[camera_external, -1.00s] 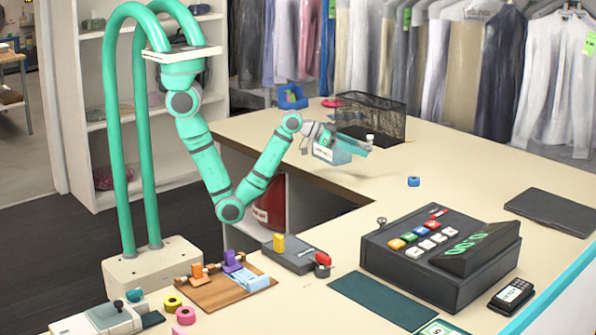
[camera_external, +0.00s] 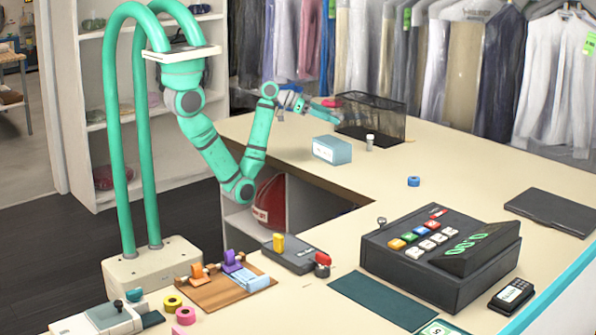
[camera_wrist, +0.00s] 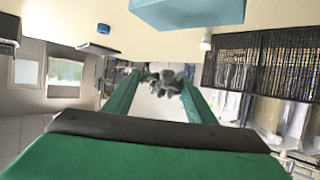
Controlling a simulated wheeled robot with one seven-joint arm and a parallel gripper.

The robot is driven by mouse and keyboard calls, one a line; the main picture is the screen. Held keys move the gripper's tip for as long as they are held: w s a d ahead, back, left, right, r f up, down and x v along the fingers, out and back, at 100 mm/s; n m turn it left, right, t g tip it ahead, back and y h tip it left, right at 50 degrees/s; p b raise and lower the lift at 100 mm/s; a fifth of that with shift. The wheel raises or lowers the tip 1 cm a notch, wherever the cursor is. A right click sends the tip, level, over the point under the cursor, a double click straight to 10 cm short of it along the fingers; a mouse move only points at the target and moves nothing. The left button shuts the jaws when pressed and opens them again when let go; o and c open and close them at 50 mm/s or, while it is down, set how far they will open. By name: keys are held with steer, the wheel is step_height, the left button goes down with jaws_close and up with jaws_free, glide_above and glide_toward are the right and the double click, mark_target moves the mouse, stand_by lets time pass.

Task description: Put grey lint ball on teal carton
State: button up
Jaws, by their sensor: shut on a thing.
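The teal carton (camera_external: 338,151) stands on the counter, with a white label on its side; part of it shows at the top of the wrist view (camera_wrist: 187,10). My gripper (camera_external: 333,105) is beyond the carton, at the far side of the counter, near the mesh basket. In the wrist view its two teal fingers (camera_wrist: 158,92) are shut on a dark grey, clumpy thing, the grey lint ball (camera_wrist: 166,80). The lint ball cannot be made out in the external view. The visible part of the carton's top is bare.
A black mesh basket (camera_external: 371,116) stands behind the carton. A small white-capped bottle (camera_external: 369,143) stands right of the carton. A blue tape roll (camera_external: 413,181) and a cash register (camera_external: 440,245) are further right. The counter around the carton is mostly clear.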

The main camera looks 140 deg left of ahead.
mark_target(327, 142)
steer(key=shift+s+r, duration=0.1)
steer(key=shift+s, duration=0.75)
steer(key=shift+s+f, duration=0.1)
steer(key=shift+f, duration=3.75)
steer(key=shift+f, duration=0.1)
steer(key=o, duration=1)
steer(key=v, duration=1.2)
steer(key=shift+d, duration=0.1)
